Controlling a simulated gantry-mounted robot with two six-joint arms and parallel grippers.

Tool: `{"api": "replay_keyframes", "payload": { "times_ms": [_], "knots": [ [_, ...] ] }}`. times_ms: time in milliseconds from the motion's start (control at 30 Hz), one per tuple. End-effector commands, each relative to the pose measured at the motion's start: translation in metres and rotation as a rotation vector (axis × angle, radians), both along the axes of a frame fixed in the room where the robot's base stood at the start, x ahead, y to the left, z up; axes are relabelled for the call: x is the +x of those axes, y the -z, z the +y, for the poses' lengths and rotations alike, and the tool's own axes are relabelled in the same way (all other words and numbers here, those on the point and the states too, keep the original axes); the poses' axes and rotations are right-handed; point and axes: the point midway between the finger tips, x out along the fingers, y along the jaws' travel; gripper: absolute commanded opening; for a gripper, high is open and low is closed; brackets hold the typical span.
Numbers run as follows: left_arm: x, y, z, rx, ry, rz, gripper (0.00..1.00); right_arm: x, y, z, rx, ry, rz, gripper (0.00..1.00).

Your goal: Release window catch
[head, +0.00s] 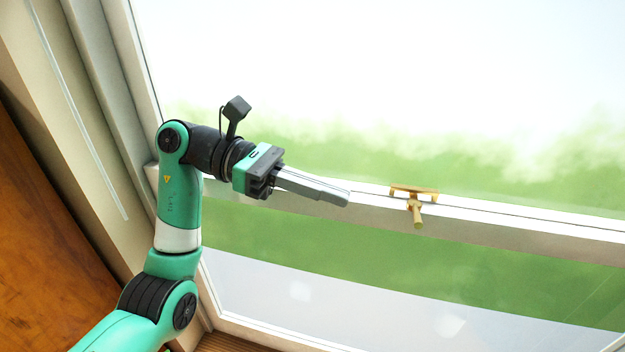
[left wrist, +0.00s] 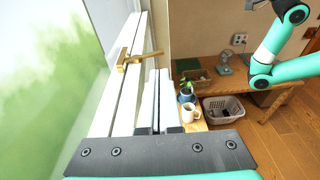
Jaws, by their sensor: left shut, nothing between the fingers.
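The brass window catch (head: 415,207) sits on the white window rail (head: 500,222), right of centre in the head view. Its short handle points down and toward me over the rail's edge. My left gripper (head: 347,197) is shut and empty, to the left of the catch and apart from it, with its fingers pointing toward it. In the left wrist view the catch (left wrist: 130,58) lies beyond and to the left of the shut fingertips (left wrist: 159,74). My right gripper is not in view; only part of my right arm shows at the upper right of the wrist view.
In the left wrist view a wooden table (left wrist: 262,74) stands along the far wall. A white laundry basket (left wrist: 222,110) is below it. A mug (left wrist: 190,112) and a potted plant (left wrist: 186,93) stand near the window, right of my fingers. Window panes lie above and below the rail.

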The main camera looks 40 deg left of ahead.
Motion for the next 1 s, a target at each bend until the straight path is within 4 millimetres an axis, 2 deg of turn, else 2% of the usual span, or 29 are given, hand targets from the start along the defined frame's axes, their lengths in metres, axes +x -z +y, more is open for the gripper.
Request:
{"api": "replay_keyframes", "payload": {
  "times_ms": [200,400,600,1000],
  "knots": [
    [0.02,0.007,-0.043,0.0,0.004,0.001,0.0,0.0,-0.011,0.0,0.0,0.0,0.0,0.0],
    [0.034,0.014,-0.069,-0.001,0.002,0.001,0.0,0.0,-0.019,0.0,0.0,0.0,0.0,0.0],
    [0.038,0.017,-0.076,0.001,0.0,0.0,0.0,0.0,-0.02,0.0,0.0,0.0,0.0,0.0],
    [0.039,0.017,-0.077,0.0,-0.005,0.0,0.0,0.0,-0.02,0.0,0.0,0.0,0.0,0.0]
  ]
}}
